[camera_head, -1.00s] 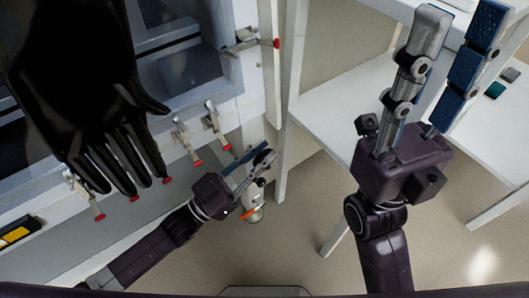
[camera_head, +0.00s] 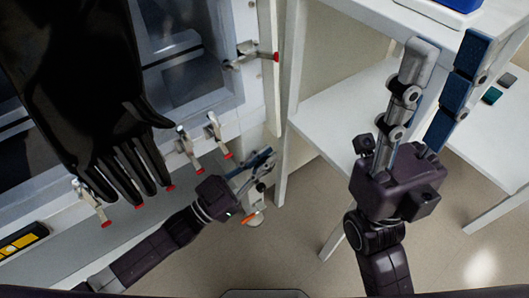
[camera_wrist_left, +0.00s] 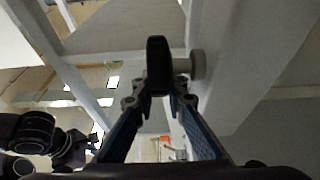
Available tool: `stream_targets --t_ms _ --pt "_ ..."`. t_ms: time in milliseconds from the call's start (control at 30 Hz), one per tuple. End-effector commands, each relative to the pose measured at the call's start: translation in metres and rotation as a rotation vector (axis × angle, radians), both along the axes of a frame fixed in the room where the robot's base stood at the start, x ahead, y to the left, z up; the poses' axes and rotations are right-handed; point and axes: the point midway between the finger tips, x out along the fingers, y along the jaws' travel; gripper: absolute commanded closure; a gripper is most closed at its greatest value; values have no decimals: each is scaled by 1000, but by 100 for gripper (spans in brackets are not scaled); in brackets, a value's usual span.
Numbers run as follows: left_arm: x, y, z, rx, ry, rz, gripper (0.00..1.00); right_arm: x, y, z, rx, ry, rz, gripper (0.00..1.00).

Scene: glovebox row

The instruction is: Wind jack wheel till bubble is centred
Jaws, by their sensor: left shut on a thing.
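My left gripper (camera_head: 266,166) is low at the cabinet's front right corner. In the left wrist view its fingers (camera_wrist_left: 160,98) close on a black, edge-on jack wheel (camera_wrist_left: 158,66), with a pale round shaft end (camera_wrist_left: 198,64) beside it. In the head view the fingers mostly hide the wheel. A pale jack foot with an orange piece (camera_head: 255,218) shows just below the gripper. A yellow and black level (camera_head: 22,241) lies on the grey ledge at the left edge; its bubble is too small to read. My right gripper (camera_head: 446,85) is open and empty, raised at the right.
A large black glove (camera_head: 95,90) hangs before the cabinet window. Red-tipped clamps (camera_head: 216,135) line the cabinet front. White tables (camera_head: 335,115) stand at the right, with a blue-and-white tray (camera_head: 447,8) at the top. Open floor (camera_head: 290,250) lies below.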

Motion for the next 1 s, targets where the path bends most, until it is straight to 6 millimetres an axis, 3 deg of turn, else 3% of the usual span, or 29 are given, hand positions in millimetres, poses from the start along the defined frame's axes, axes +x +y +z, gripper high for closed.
stream_targets --t_ms 567,600,633,1000 --pt "0 -1 -2 53 37 0 100 -3 -2 -2 8 57 2 63" --pt "0 -1 -2 53 37 0 84 -3 -2 -2 8 57 2 63" --pt "0 -1 -2 53 37 0 81 -3 -2 -2 8 57 2 63" --pt "-2 2 -2 52 37 0 80 -3 -2 -2 10 56 2 63"
